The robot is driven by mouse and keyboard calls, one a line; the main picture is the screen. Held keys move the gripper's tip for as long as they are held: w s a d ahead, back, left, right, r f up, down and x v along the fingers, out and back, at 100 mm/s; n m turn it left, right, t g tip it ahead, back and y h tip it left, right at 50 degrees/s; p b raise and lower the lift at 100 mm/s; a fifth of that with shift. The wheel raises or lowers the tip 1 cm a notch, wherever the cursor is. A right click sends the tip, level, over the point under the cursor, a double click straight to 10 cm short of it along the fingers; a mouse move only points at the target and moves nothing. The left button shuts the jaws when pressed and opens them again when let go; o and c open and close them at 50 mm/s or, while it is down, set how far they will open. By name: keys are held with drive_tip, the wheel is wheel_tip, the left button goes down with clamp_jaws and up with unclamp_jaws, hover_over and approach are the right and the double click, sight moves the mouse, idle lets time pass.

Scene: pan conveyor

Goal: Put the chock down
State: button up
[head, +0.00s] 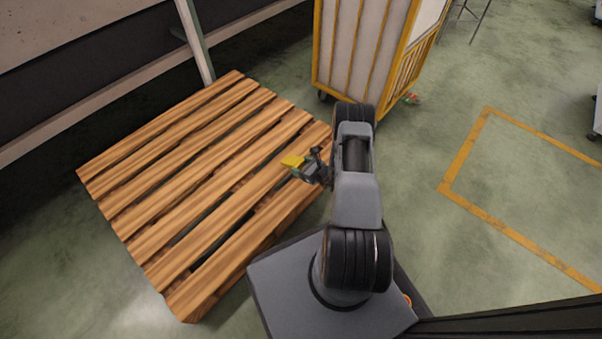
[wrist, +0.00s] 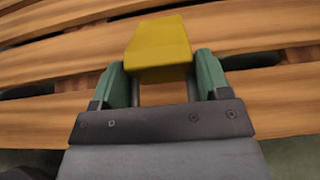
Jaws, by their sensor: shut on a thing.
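The chock is a yellow block (head: 292,161) at the tip of my gripper (head: 304,168) in the head view, over the right part of the wooden pallet (head: 190,165). In the wrist view the chock (wrist: 160,50) sits between the green fingers of my gripper (wrist: 163,80), which is shut on it. Pallet slats show behind and around the chock. I cannot tell whether the chock touches the slats or is held above them.
A yellow-framed cart (head: 365,45) on casters stands behind the pallet's right corner. The conveyor side (head: 90,60) runs along the upper left. Open green floor with a yellow marked outline (head: 465,150) lies to the right. Most of the pallet top is bare.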

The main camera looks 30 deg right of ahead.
drive_tip(key=shift+w+a+f, duration=0.2)
drive_tip(key=shift+a+f, duration=0.05)
drive_tip(key=shift+f, duration=0.25)
drive_tip(key=shift+w+f+b, duration=0.1)
drive_tip(key=shift+f+b, duration=0.85)
drive_tip(key=shift+f, duration=0.55)
drive_tip(key=shift+f, duration=0.1)
drive_tip(key=o, duration=1.1)
